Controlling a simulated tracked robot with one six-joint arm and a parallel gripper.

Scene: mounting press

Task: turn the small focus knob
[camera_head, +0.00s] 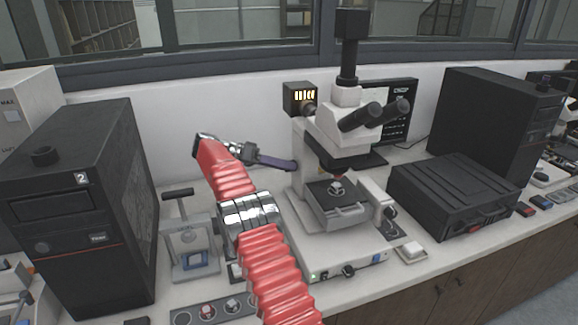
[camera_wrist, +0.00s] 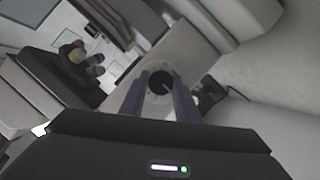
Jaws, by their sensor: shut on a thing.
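The white microscope (camera_head: 345,125) stands on the bench, with dark eyepieces and a specimen on its stage (camera_head: 335,192). My gripper (camera_head: 293,165) reaches from the left to the side of the microscope's upright body. In the wrist view, my gripper (camera_wrist: 160,76) has its two purple-grey fingers on either side of a small round knob (camera_wrist: 159,82), with a black centre and a pale ring. The fingers are shut on this knob. In the head view the knob is hidden behind the fingers and the microscope body.
A lamp box (camera_head: 300,98) juts out above my gripper. A black cabinet (camera_head: 80,200) marked 2 and a small press (camera_head: 188,245) stand to the left. A black box (camera_head: 452,190) is at the right. The white wall is close behind.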

